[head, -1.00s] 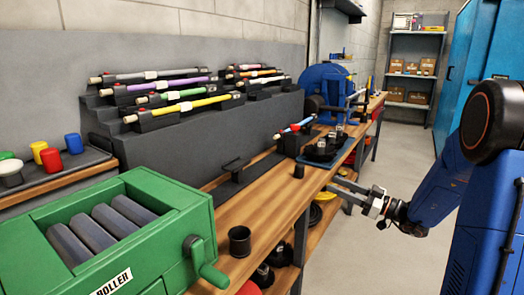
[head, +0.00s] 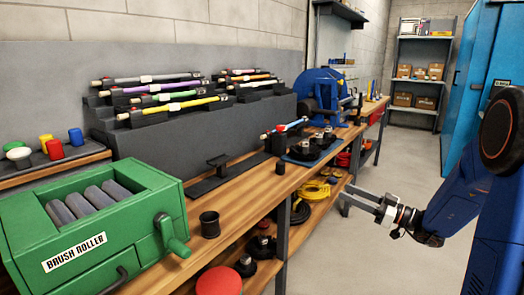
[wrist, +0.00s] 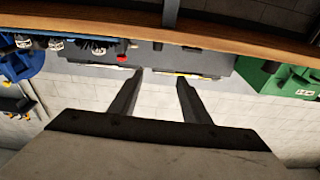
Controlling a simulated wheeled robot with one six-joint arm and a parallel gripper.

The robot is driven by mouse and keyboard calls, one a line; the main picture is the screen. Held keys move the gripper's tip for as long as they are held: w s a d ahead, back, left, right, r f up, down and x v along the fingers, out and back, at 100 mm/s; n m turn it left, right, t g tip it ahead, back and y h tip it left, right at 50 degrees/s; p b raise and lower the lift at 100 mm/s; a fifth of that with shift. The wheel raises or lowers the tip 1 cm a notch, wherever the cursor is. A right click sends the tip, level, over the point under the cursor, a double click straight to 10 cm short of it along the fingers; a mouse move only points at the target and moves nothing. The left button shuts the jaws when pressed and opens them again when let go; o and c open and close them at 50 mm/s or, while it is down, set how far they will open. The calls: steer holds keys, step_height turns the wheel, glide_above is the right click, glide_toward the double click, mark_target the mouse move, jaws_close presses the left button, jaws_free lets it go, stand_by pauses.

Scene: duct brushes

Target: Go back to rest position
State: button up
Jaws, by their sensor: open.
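My gripper (head: 362,200) is in the right half of the head view, in front of the workbench's front edge. It is open and empty, with clear air between its two fingers. In the wrist view my gripper (wrist: 160,82) shows two dark fingers apart, with nothing between them. My blue arm (head: 462,200) reaches in from the right side of the head view.
The wooden workbench (head: 240,190) carries a green brush roller (head: 100,225), a black cup (head: 209,224) and a dark stepped rack (head: 200,140) of coloured brushes. A blue machine (head: 325,95) stands farther back. The floor (head: 400,165) right of the bench is clear.

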steer(key=s+a+g+h, duration=0.1)
steer(key=s+a+g, duration=0.6)
steer(key=s+a, duration=0.45)
steer(key=s+a+f+m+g+h, duration=0.1)
steer(key=s+f+m+g+h, duration=0.15)
steer(key=s, duration=0.55)
steer(key=s+f+m+g+h, duration=0.1)
steer(key=s+f+h, duration=0.1)
steer(key=s+h, duration=0.35)
steer(key=s+d+m+t+h, duration=0.4)
steer(key=s+d+m+h, duration=0.3)
steer(key=s+d, duration=0.4)
steer(key=shift+s+d, duration=0.15)
steer(key=shift+s, duration=0.25)
